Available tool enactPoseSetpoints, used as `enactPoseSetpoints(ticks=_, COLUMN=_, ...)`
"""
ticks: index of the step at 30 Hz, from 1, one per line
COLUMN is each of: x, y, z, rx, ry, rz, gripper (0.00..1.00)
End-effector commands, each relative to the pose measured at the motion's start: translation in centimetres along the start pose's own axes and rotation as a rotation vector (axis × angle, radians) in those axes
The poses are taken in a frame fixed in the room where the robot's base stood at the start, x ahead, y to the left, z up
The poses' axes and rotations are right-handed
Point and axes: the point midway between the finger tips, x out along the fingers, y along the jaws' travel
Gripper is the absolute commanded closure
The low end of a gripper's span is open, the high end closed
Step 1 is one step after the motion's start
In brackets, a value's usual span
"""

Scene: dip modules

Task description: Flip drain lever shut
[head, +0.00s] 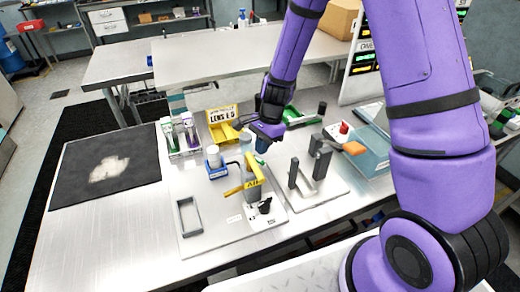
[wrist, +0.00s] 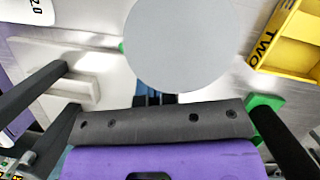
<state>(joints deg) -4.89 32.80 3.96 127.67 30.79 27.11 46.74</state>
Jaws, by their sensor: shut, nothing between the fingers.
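A yellow lever-like bar (head: 235,189) sticks out to the left from a fixture on the grey base plate, beside an upright yellow labelled piece (head: 253,169). It is the likeliest drain lever, but I cannot tell for sure. My gripper (head: 262,146) points down above and behind this fixture, apart from the yellow bar. Its blue fingertips are together and empty. In the wrist view, a large pale grey disc (wrist: 178,40) hides much of the area ahead of my fingers (wrist: 153,92), and no yellow lever is seen there.
A white-capped cylinder on a blue base (head: 214,160) stands left of the fixture. A yellow bin (head: 222,125) is behind it, and it also shows in the wrist view (wrist: 290,40). Dark grey upright posts (head: 293,173) stand to the right. A black mat (head: 70,165) lies at left.

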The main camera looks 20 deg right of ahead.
Motion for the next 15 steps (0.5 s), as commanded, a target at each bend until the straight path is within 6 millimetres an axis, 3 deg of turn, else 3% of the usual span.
enactPoseSetpoints(ticks=4, x=-1.3, y=-0.1, z=-2.0, rx=0.002, ry=0.000, rz=-0.001, gripper=1.00)
enactPoseSetpoints(ticks=15, x=-8.8, y=-0.5, z=-1.6, rx=-0.001, ry=0.001, rz=-0.001, gripper=1.00)
